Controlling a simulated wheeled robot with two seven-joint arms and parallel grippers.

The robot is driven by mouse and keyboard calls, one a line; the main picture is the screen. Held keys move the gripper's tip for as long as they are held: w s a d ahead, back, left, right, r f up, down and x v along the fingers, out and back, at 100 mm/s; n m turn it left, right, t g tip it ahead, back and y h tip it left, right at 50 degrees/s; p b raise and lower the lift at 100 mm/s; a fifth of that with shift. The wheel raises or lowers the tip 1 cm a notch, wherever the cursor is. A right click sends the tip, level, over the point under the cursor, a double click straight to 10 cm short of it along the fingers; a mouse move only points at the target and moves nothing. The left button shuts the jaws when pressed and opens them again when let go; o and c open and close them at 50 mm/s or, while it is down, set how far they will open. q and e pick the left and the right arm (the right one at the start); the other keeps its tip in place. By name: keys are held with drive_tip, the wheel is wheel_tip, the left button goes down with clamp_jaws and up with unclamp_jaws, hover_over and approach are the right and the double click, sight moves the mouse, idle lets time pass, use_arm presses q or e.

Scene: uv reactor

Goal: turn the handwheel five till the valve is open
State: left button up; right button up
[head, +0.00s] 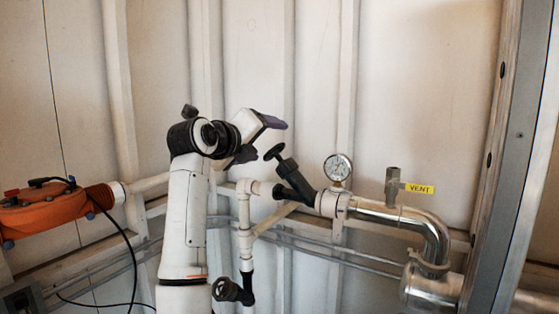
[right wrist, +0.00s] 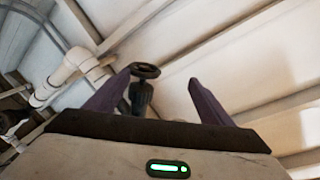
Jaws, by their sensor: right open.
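A small black handwheel (head: 275,152) sits on top of a dark, tilted valve (head: 293,178) in the pipe run, left of the pressure gauge. No number shows on it. My right gripper (head: 270,140) is open, its purple fingers pointing toward this handwheel from the upper left. In the right wrist view the handwheel (right wrist: 145,70) shows between the two fingers, closer to the left one, with the valve body below it. I see no contact. A second dark handwheel (head: 226,290) is on the lower pipe branch, partly beside my arm. My left gripper is not in view.
A round pressure gauge (head: 338,167) stands right of the valve. A vent valve (head: 393,185) with a yellow tag (head: 419,188) sits on the metal pipe (head: 430,228). An orange device (head: 45,211) with black cables is at left. White wall panels lie behind.

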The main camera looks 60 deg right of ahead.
sight(269, 151)
drive_tip(key=shift+t+y, duration=0.4)
drive_tip(key=shift+y, duration=0.3)
drive_tip(key=x, duration=0.2)
drive_tip(key=f+x, duration=0.1)
drive_tip(key=x, duration=0.2)
drive_tip(key=p+x, duration=0.1)
drive_tip(key=x, duration=0.2)
drive_tip(key=shift+w+a+f, duration=0.15)
drive_tip(key=shift+w+f, duration=0.25)
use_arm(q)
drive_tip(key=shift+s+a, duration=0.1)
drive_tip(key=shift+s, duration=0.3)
use_arm(e)
drive_tip(key=shift+w+d+f, duration=0.15)
drive_tip(key=shift+d+f, duration=0.05)
drive_tip(key=shift+d, duration=0.35)
drive_tip(key=c, duration=1)
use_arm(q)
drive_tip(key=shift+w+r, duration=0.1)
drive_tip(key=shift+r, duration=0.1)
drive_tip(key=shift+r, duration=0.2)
